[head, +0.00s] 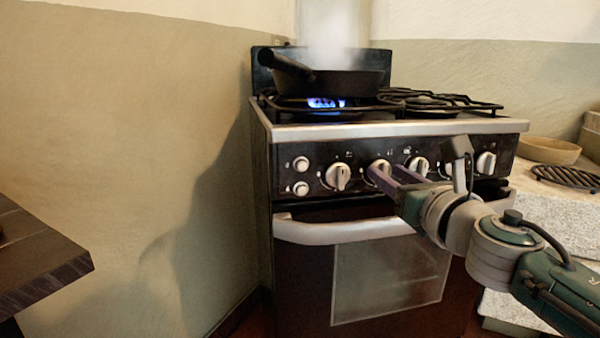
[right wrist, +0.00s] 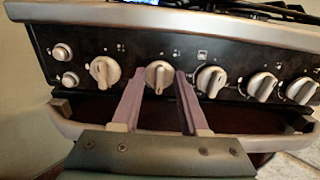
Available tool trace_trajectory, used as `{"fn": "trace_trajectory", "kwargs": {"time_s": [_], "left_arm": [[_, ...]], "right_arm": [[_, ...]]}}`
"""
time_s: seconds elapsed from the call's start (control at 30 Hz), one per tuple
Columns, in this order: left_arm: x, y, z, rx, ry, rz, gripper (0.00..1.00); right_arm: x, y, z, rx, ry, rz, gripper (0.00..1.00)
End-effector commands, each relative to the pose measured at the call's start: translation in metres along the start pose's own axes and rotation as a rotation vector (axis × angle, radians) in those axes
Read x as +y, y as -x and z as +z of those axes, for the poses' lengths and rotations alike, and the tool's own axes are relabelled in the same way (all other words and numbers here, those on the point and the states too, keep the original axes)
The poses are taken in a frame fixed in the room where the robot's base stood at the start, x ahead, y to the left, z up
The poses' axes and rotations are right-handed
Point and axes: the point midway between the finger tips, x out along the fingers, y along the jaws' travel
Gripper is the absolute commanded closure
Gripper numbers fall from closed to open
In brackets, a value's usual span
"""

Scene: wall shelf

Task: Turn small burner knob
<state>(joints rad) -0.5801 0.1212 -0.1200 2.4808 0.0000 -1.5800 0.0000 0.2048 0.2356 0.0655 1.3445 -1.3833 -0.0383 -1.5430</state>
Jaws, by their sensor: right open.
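The stove's front panel (head: 312,160) carries a row of silver knobs. My right gripper (head: 382,174) is open in front of the second knob from the left (right wrist: 160,74). In the right wrist view its two purple fingers (right wrist: 161,78) stand on either side of that knob, with a gap at each side; whether they touch it I cannot tell. The leftmost knob (head: 338,177) is left of the fingers, and the third knob (head: 418,165) is to their right. Which knob is the small burner's is not clear. My left gripper is not in view.
A black pan (head: 340,83) steams over a lit blue flame (head: 326,103) on the left of the stovetop. The oven handle (head: 335,233) sticks out below the knobs. A bowl (head: 548,150) sits on the right counter. A dark tabletop (head: 40,255) is at the left.

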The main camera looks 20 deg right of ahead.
Motion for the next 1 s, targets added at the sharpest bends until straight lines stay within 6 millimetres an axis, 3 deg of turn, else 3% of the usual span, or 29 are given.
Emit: {"fn": "trace_trajectory", "kwargs": {"time_s": [0.1, 0.5, 1.0], "left_arm": [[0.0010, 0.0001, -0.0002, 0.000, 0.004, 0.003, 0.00], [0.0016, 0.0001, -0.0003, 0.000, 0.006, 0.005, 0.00], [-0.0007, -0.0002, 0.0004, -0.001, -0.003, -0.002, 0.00]], "right_arm": [[0.0001, 0.0002, 0.0001, 0.000, -0.001, 0.000, 0.57], [0.0000, 0.0004, 0.0000, 0.000, -0.001, 0.000, 1.00], [-0.0001, 0.0004, 0.0000, 0.000, -0.006, 0.000, 1.00]]}}
